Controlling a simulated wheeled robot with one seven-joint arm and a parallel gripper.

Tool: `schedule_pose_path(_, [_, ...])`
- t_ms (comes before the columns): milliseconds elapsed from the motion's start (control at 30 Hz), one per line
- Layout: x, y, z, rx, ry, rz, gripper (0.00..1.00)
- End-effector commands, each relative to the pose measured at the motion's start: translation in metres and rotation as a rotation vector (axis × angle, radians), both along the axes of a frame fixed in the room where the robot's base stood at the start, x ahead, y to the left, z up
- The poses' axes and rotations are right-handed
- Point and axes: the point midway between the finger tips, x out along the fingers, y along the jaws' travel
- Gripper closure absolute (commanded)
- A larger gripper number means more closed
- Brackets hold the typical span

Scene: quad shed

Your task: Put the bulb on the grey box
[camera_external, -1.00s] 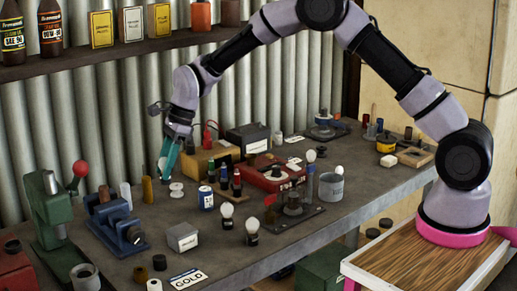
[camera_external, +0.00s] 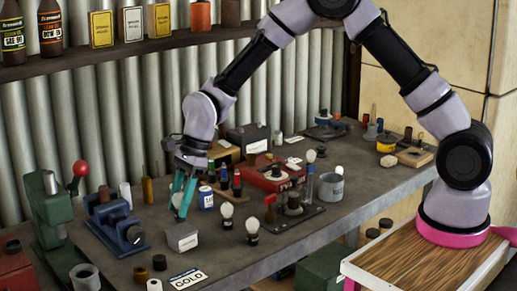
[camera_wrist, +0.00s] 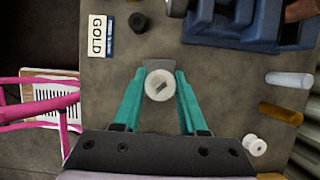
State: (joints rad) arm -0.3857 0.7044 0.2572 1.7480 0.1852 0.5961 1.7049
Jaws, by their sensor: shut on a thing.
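My gripper (camera_external: 181,205) hangs fingers down just above the grey box (camera_external: 182,237) near the front of the bench. Its two teal fingers are shut on a round whitish bulb (camera_wrist: 159,85), which shows between the fingertips in the wrist view. The grey box also shows there, partly hidden behind the bulb (camera_wrist: 158,64). In the external view the held bulb is too small to make out clearly. I cannot tell whether it touches the box. Two other white bulbs with dark bases, one upright (camera_external: 227,211) and one in front of it (camera_external: 252,226), stand to the right of the box.
A blue can (camera_external: 206,198) stands close behind the box. A blue vise (camera_external: 115,225) is at left, and a GOLD card (camera_external: 187,279) lies in front. A white spool (camera_wrist: 255,145) is nearby. The bench is bare between the vise and the box.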

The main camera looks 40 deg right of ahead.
Motion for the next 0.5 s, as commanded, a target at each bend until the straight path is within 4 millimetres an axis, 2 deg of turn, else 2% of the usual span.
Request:
schedule_pose_path(100, [0.0, -0.001, -0.019, -0.001, 0.004, -0.001, 1.0])
schedule_pose_path(167, [0.0, 0.0, -0.024, 0.0, 0.002, 0.0, 1.0])
schedule_pose_path(500, [0.0, 0.0, -0.028, 0.0, 0.001, 0.0, 1.0])
